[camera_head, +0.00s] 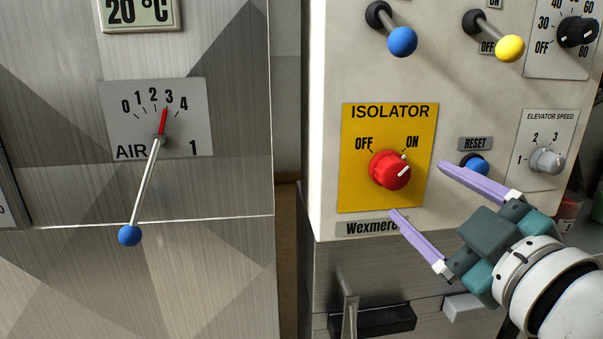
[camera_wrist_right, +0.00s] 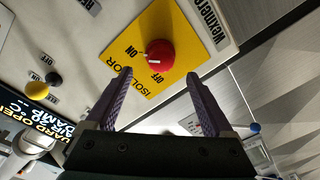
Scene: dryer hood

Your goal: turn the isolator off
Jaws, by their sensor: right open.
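The isolator is a red round knob (camera_head: 390,171) on a yellow plate (camera_head: 375,202) marked OFF at upper left and ON at upper right. The white mark on the knob points up and right, toward ON. My right gripper (camera_head: 416,189) is open and empty, its two purple fingers reaching in from the lower right, with the tips just short of the knob. In the right wrist view the red knob (camera_wrist_right: 160,56) shows beyond and between the open fingertips (camera_wrist_right: 160,74), apart from them. My left gripper is not in view.
A blue RESET button (camera_head: 476,165) sits right of the plate, close to one finger. Blue-tipped (camera_head: 402,41) and yellow-tipped (camera_head: 509,48) levers stick out above. A grey speed knob (camera_head: 547,161) is at right. A long AIR lever (camera_head: 146,187) is on the left panel.

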